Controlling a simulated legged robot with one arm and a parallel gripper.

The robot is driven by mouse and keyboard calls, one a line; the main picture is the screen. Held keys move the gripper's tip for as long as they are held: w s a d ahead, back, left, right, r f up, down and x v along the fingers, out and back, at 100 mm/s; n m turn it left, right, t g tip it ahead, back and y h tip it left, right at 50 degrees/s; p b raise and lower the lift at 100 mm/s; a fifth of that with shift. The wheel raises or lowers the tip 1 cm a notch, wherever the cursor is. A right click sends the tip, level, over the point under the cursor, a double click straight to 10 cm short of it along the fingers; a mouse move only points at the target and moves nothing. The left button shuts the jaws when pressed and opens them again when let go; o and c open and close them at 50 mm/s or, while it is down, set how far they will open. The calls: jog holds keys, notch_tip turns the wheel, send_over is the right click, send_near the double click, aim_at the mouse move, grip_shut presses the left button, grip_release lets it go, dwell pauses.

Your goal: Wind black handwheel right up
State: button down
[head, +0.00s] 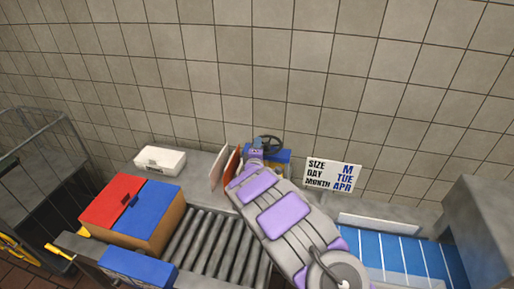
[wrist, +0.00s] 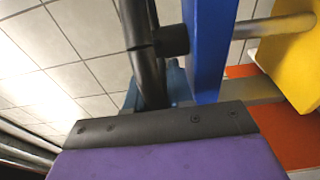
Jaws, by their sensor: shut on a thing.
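The black handwheel (head: 276,142) is at the back of the counter, beside a blue part (head: 283,156). My gripper (head: 257,147) reaches it from the front, with my arm hiding much of what lies below. In the wrist view the black curved rim of the handwheel (wrist: 138,35) runs down between the bluish fingers of my gripper (wrist: 153,92), which are shut on it. A short black hub or spoke joins the rim beside an upright blue plate (wrist: 208,45). The fingertips are partly hidden behind my wrist.
A metal rod and a yellow block (wrist: 285,65) stand right of the blue plate. White and orange boards (head: 231,165) stand left of the wheel. A size/day/month sign (head: 332,174) is to the right. A red-and-blue-topped box (head: 130,212) sits by the rollers (head: 205,240).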

aim_at(267, 147)
jog(key=n+y, duration=0.1)
jog(key=y, duration=0.1)
jog(key=s+d+n+y+b, duration=0.1)
jog(key=n+y, duration=0.1)
jog(key=n+g+y, duration=0.1)
jog(key=y, duration=0.2)
jog(key=shift+s+d+f+n, duration=0.2)
jog(key=shift+f+n, duration=0.1)
jog(key=shift+f, duration=0.1)
jog(key=y, duration=0.1)
jog(key=n+g+y, duration=0.2)
jog(key=shift+s+d+b, duration=0.25)
jog(key=shift+d+b, duration=0.05)
jog(key=shift+b, duration=0.05)
jog(key=shift+s+d+r+n+g+y+b, duration=0.15)
jog(key=shift+n+g+y+b, duration=0.15)
jog(key=shift+n+g+y, duration=0.75)
jog(key=shift+s+d+n+g+y+b, duration=0.15)
jog(key=shift+n+g+y+b, duration=0.3)
jog(key=shift+n+y, duration=0.6)
jog(key=shift+g+y, duration=0.3)
jog(key=shift+g, duration=0.1)
jog(key=shift+a, duration=0.1)
jog(key=c, duration=1.4)
grip_release()
jog(key=shift+o, duration=0.2)
jog(key=shift+w, duration=0.1)
